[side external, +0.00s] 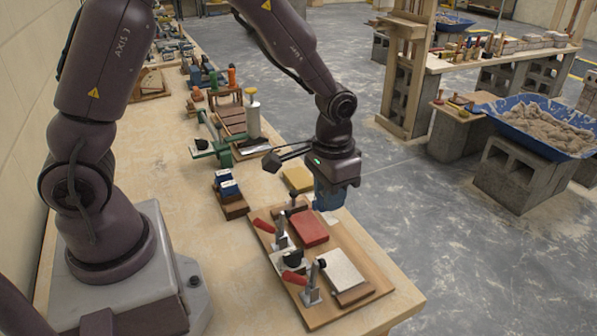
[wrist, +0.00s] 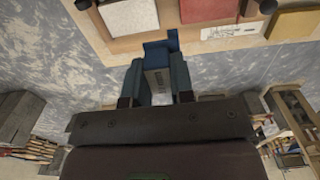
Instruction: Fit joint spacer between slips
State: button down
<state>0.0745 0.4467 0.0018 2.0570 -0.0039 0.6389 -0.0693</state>
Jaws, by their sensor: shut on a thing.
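My gripper (wrist: 157,85) is shut on a blue joint spacer (wrist: 160,50), which has a grey face with small unreadable marks. In the side view the blue spacer (side external: 329,196) hangs below the wrist, past the board's far right edge and apart from the slips. The red slip (side external: 309,228) and the pale grey slip (side external: 342,269) lie on a wooden board (side external: 285,262) with a gap between them. In the wrist view the pale slip (wrist: 129,17) is left and the red slip (wrist: 207,10) right; the spacer sits below the gap in the picture.
Two toggle clamps with red handles (side external: 264,225) (side external: 293,277) stand on the board's left side. A yellow block (side external: 298,179) lies behind it. A wooden holder (side external: 233,208) carries blue blocks (side external: 228,186). A white label (wrist: 230,31) lies on the board. Tools crowd the bench further back.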

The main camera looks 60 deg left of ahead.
send_near(329, 254)
jog(key=shift+f, duration=3.45)
jog(key=shift+f, duration=0.1)
jog(key=shift+c, duration=2.1)
grip_release()
jog(key=shift+r, duration=3.5)
